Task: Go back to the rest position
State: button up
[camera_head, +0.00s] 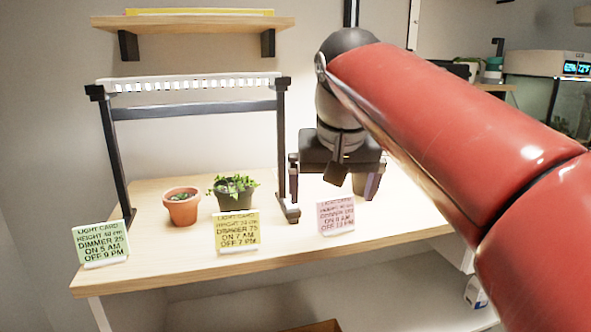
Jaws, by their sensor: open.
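My gripper (332,182) hangs over the right part of the wooden table, its two dark fingers pointing down and apart. It is open, and nothing shows between its fingers. It is right of the black lamp stand's right leg and behind the pink card, as seen here. My red arm reaches in from the lower right and hides part of the table's right side.
A terracotta pot (181,208) and a dark pot with a leafy plant (234,190) stand under the lamp stand (195,108). Green (102,243), yellow (237,232) and pink (336,216) cards stand along the table's (160,268) front edge. A wall shelf (195,24) is above.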

jog(key=s+d+f, duration=0.4)
jog(key=s+f, duration=0.4)
jog(key=f, duration=0.3)
jog(key=s+d+f, duration=0.5)
jog(key=s+f, duration=0.4)
jog(key=f, duration=0.3)
jog(key=shift+s+d+t, duration=0.25)
jog(key=shift+t, duration=0.15)
